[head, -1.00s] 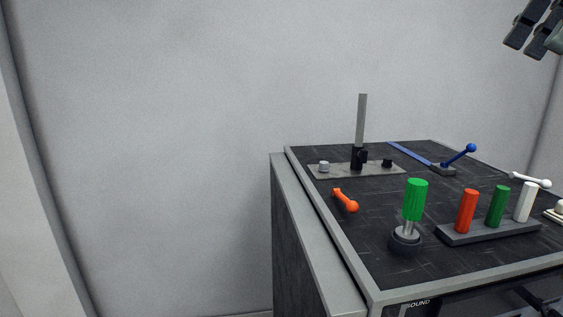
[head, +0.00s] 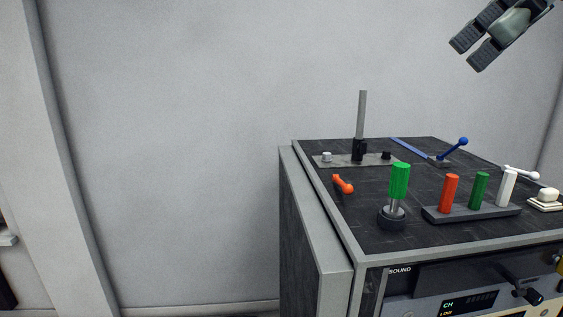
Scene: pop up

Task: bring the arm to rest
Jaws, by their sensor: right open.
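My right gripper (head: 468,52) is at the top right of the head view. Its two dark fingers are apart and point down and left, with nothing between them. It hangs in the air above the back right of the black-topped console (head: 300,215), clear of everything on it. The rest of my right arm is cut off by the frame's edge. My left gripper is not in view.
The console top carries a green-handled lever (head: 400,180), a rack with red (head: 449,194), green and white pegs, an orange lever (head: 343,184), a blue lever (head: 455,148) and an upright grey bar (head: 362,115). The left side is open floor and wall.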

